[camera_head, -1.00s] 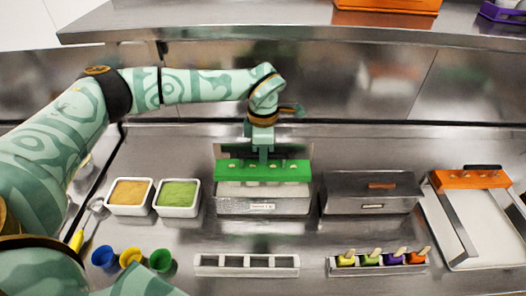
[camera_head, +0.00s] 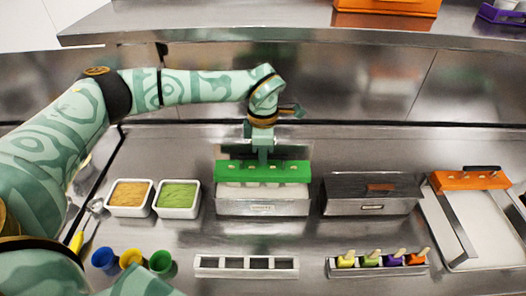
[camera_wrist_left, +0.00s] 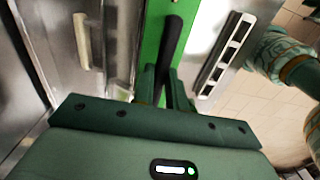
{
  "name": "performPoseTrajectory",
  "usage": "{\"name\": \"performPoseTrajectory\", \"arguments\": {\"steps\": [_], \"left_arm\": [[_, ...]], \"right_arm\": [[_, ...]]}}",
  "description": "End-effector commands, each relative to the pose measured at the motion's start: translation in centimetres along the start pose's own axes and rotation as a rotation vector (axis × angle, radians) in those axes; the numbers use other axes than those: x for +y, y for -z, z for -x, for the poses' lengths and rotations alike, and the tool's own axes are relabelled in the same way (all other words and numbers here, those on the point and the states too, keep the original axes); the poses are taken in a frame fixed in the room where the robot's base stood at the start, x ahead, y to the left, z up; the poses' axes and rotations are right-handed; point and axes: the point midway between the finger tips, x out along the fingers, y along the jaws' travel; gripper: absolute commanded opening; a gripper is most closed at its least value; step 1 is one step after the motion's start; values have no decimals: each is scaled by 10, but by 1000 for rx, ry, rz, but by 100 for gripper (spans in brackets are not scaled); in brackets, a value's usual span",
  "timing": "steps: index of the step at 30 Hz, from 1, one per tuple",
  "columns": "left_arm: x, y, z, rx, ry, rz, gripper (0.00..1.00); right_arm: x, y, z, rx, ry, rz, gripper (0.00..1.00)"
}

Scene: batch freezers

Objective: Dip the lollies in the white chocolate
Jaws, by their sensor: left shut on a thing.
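My left gripper (camera_head: 263,153) is shut on the black handle (camera_wrist_left: 170,42) of the green lolly holder (camera_head: 262,171). The holder is level, over an open metal tub (camera_head: 262,207) with a small label on its front. A pale, white surface shows in the tub just below the holder. Several stick ends show along the holder's top. The lollies under it are hidden, so I cannot tell how deep they are. The green holder also shows in the left wrist view (camera_wrist_left: 152,35). My right gripper is not in view.
A second metal tub (camera_head: 370,192) stands to the right. An orange holder (camera_head: 470,180) rests on a rack over a white tray (camera_head: 488,235). Two topping dishes (camera_head: 178,198) stand left. In front are an empty slotted mould (camera_head: 247,266), a mould with colourful lollies (camera_head: 378,269) and coloured cups (camera_head: 131,259).

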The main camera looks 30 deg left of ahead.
Motion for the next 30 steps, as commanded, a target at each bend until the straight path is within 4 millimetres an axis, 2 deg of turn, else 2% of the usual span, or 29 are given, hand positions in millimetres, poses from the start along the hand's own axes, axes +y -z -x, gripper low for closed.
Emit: {"name": "performPoseTrajectory", "arguments": {"steps": [17, 20, 30], "left_arm": [[0, 0, 2, -1, -1, 0, 0], [0, 0, 9, -1, -1, 0, 0], [0, 0, 49, -1, -2, 0, 0]], "right_arm": [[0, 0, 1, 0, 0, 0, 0], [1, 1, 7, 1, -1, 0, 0], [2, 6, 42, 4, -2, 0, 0]]}}
